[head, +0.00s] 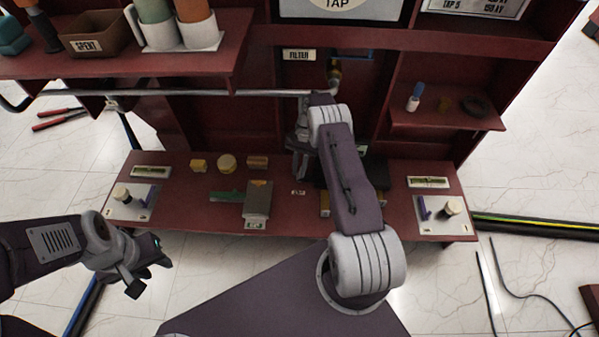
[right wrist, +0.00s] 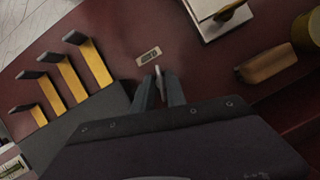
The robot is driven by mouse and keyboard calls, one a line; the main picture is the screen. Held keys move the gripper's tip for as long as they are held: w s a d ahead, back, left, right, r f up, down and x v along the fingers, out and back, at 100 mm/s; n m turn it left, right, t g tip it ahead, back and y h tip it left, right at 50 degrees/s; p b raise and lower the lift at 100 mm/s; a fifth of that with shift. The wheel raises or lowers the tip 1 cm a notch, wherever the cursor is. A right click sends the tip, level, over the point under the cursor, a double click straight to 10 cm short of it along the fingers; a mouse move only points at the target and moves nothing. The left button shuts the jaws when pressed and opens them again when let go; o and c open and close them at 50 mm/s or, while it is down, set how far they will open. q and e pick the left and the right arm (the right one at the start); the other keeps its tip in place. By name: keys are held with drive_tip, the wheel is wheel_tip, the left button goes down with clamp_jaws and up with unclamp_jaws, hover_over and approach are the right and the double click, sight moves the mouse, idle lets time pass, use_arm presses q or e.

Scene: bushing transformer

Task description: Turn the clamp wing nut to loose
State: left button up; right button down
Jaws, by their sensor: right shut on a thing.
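In the right wrist view my right gripper (right wrist: 160,92) is shut on a thin, light grey piece (right wrist: 159,74) that stands up between its fingertips. It may be a wing of the clamp wing nut, but most of it is hidden by the fingers, so I cannot tell its turn. A small label (right wrist: 149,55) lies on the bench just beyond the fingertips; it also shows in the head view (head: 298,192). In the head view my right arm hides much of the right gripper. My left gripper (head: 151,276) is empty at the lower left, its fingers apart, in front of the bench.
The dark red bench (head: 180,205) carries a grey block (head: 258,199), a yellow cylinder (head: 227,162) and a brown block (head: 257,162). Yellow bars with black caps (right wrist: 68,75) stand left of my right gripper. A shelf (head: 445,118) overhangs at right.

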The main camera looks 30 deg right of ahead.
drive_tip(key=shift+n+g+h+b, duration=0.45)
drive_tip(key=shift+n+b, duration=0.2)
drive_tip(key=shift+n, duration=0.95)
drive_tip(key=c, duration=1.6)
unclamp_jaws()
